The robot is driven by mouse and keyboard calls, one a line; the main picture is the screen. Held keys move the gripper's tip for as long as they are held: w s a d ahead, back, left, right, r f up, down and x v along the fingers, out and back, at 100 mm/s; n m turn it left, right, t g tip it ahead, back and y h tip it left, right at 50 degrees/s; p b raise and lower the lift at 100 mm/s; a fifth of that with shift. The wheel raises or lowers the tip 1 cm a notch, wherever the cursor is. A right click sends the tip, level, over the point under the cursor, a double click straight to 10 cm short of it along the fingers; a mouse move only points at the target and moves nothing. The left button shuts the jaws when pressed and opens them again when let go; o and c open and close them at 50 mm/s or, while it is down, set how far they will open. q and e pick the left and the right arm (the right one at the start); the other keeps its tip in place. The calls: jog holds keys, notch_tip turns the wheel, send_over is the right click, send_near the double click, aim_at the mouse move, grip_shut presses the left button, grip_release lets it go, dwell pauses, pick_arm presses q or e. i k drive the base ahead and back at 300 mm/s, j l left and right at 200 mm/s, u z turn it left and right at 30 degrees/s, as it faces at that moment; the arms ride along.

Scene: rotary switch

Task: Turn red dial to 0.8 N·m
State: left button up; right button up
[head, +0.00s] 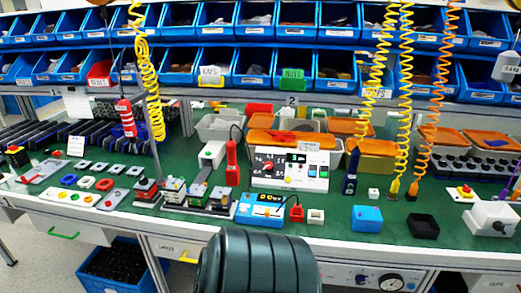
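A white control box (291,183) stands near the middle of the green bench in the head view. A small red dial (268,167) sits on the left part of its front, on a black scale plate. The scale marks and the dial's pointer are too small to read with certainty. The right part of the front has small coloured buttons (312,171). Neither of my grippers is in view, and nothing touches the dial.
A blue meter (262,209) with a lit display stands in front of the box. A red upright tool (232,163) is left of it, and a dark blue tool (350,172) is right. Orange-lidded bins (275,138) stand behind. Yellow coiled cords (402,100) hang at right.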

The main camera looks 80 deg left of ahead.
aim_at(269, 165)
jog(key=u, duration=2.45)
jog(key=l, duration=0.1)
